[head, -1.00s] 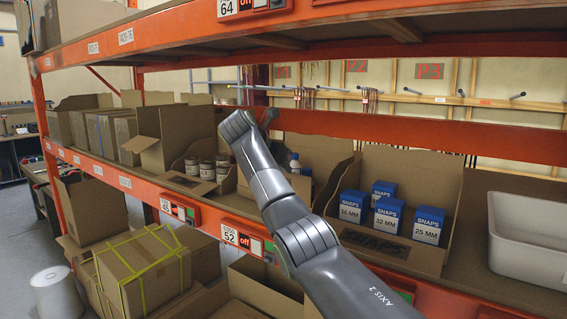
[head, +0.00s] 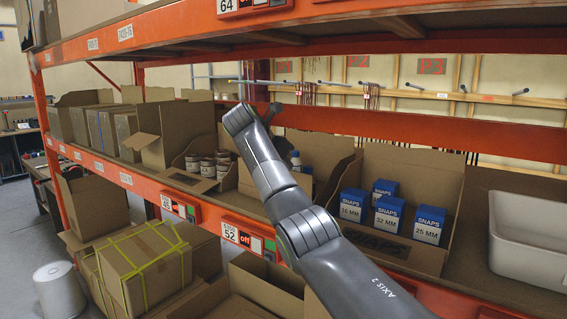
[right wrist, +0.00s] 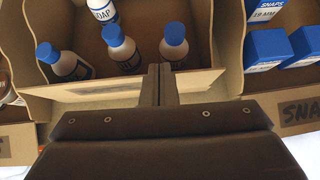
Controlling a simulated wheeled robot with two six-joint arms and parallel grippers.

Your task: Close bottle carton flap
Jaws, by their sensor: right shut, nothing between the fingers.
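The bottle carton (head: 312,148) is an open brown box on the shelf, partly hidden behind my right arm in the head view. In the right wrist view its front panel (right wrist: 95,92) runs across the picture, with several white bottles with blue caps (right wrist: 123,50) behind it. My right gripper (right wrist: 160,84) is shut and empty, its fingertips at the panel's middle. I cannot tell whether they touch it. Whether this panel is the flap or the front wall is unclear, as the gripper body hides what lies below. My left gripper is not in view.
Right of the bottle carton stands a carton of blue SNAPS boxes (head: 388,212), its lettered flap (head: 375,244) lying forward. Left is a carton of jars (head: 208,165). A white-grey bin (head: 530,240) stands far right. An orange beam (head: 420,136) crosses behind; another shelf is overhead.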

